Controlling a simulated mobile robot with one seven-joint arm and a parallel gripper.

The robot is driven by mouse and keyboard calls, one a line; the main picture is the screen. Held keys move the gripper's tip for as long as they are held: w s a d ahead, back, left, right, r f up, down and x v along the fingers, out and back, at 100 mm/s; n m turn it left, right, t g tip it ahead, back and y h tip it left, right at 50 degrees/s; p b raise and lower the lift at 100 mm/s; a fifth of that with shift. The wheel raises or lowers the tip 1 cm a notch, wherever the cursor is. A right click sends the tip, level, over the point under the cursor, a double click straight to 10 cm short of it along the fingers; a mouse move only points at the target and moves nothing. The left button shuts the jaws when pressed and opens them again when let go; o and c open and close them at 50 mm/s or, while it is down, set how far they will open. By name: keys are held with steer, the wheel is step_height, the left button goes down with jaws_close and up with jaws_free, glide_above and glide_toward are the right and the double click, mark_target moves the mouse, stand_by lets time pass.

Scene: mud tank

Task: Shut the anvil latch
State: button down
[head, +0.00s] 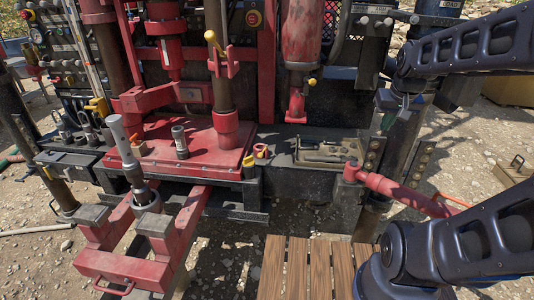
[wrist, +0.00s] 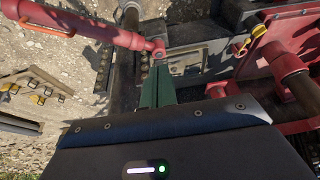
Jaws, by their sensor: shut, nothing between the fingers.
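No part is labelled as the anvil latch, and I cannot tell for sure which one it is. A yellow-tipped lever (head: 213,42) stands tilted on a red bracket on the upright post. A small yellow-and-red fitting (head: 260,151) sits at the right edge of the red deck; it also shows in the wrist view (wrist: 257,31). A red tube (head: 405,190) ends in a round joint on the right; it crosses the top left of the wrist view (wrist: 95,27). My gripper (wrist: 157,70) is shut and empty, its green fingers pointing towards that joint; any contact is unclear.
The red deck (head: 200,145) carries upright posts and a short dark socket. A tool tray (head: 325,150) lies right of it. A red forked frame (head: 140,265) juts forward at the left. Wooden slats (head: 310,268) lie in front. Gravel is open at the right.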

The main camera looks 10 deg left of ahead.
steer(key=w+a+f+m+g+y, duration=0.2)
steer(key=w+a+f+y, duration=0.5)
steer(key=w+a+f, duration=1.9)
steer(key=w+a+g, duration=0.1)
steer(key=w+a, duration=0.1)
steer(key=w, duration=0.2)
steer(key=shift+w+a+f+y, duration=0.2)
steer(key=shift+a+y, duration=0.1)
steer(key=shift+y, duration=0.1)
steer(key=shift+f, duration=0.1)
steer(key=a+r+x, duration=0.1)
steer(key=x, duration=1.2)
steer(key=shift+w+a+f, duration=0.15)
steer(key=shift+w+a, duration=0.05)
steer(key=shift+a, duration=0.15)
steer(key=shift+m, duration=0.3)
